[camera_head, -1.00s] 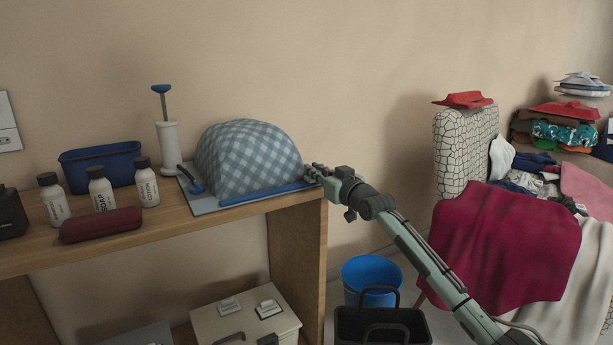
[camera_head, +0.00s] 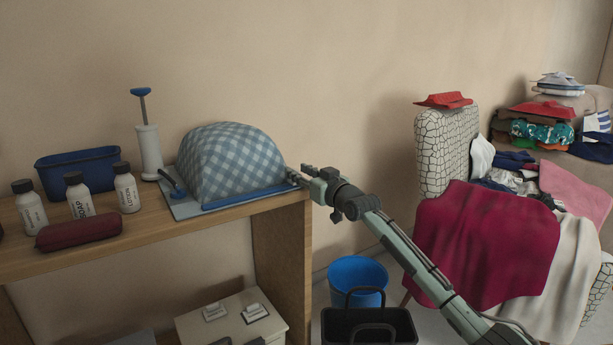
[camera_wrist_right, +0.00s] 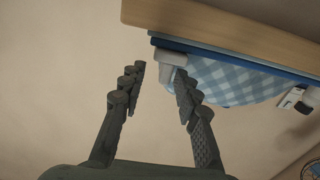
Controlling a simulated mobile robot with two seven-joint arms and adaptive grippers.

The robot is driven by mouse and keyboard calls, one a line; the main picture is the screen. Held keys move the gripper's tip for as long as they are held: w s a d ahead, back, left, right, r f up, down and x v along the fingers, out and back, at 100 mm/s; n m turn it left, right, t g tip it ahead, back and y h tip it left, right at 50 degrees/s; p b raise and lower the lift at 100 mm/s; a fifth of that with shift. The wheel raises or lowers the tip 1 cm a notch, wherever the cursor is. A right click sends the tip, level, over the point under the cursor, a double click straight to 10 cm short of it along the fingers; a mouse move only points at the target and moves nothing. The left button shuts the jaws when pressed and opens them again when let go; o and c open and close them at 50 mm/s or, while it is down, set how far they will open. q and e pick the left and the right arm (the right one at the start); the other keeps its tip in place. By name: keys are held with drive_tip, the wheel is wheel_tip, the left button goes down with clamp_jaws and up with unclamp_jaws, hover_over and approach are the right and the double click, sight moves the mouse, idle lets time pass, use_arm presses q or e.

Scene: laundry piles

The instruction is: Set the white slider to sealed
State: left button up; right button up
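A blue-and-white checked bag (camera_head: 232,160) lies bulging on a light mat (camera_head: 186,209) on the wooden shelf. A blue strip (camera_head: 245,197) runs along its front edge. In the right wrist view, a whitish piece that looks like the slider (camera_wrist_right: 172,58) sits at the near end of the blue strip (camera_wrist_right: 235,61). My right gripper (camera_head: 297,175) is at the bag's right end. In the right wrist view, its fingers (camera_wrist_right: 160,73) are apart, with one fingertip close to the slider; I cannot tell whether they touch. In the head view, the slider cannot be made out. My left gripper is not in view.
A white pump with a blue handle (camera_head: 149,150), a blue bin (camera_head: 78,171), several bottles (camera_head: 126,190) and a dark red case (camera_head: 80,231) stand left of the bag. A blue bucket (camera_head: 357,275) and black basket (camera_head: 370,327) are below right. A clothes-covered chair (camera_head: 480,245) stands right.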

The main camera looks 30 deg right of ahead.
drive_tip(key=s, duration=1.1)
drive_tip(key=shift+s+d, duration=0.25)
drive_tip(key=shift+s, duration=0.15)
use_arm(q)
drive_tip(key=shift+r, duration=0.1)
